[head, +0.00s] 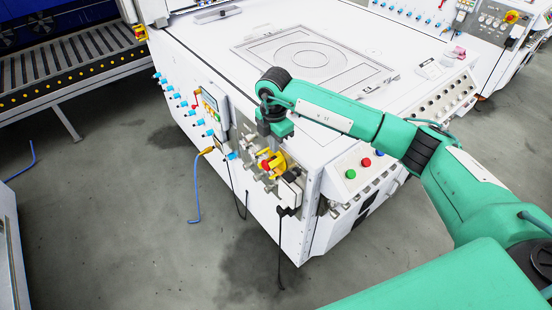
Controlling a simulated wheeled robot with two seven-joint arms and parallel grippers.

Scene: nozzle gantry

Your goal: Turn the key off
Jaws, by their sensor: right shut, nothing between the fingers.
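My right gripper (268,130) hangs at the end of the green arm, over the near corner of the white machine (235,75). It is shut and holds nothing. It is just above the control panel on the machine's side face. On that panel a yellow switch with a red centre (268,164) sits below the gripper. Small metal fittings surround it. I cannot make out the key at this size; the gripper or fittings may hide it. My left gripper is not in view.
Blue fittings (181,103) and a small display box (213,104) line the side face. A roller conveyor (70,55) stands at far left. Grey floor (130,220) in front is mostly clear.

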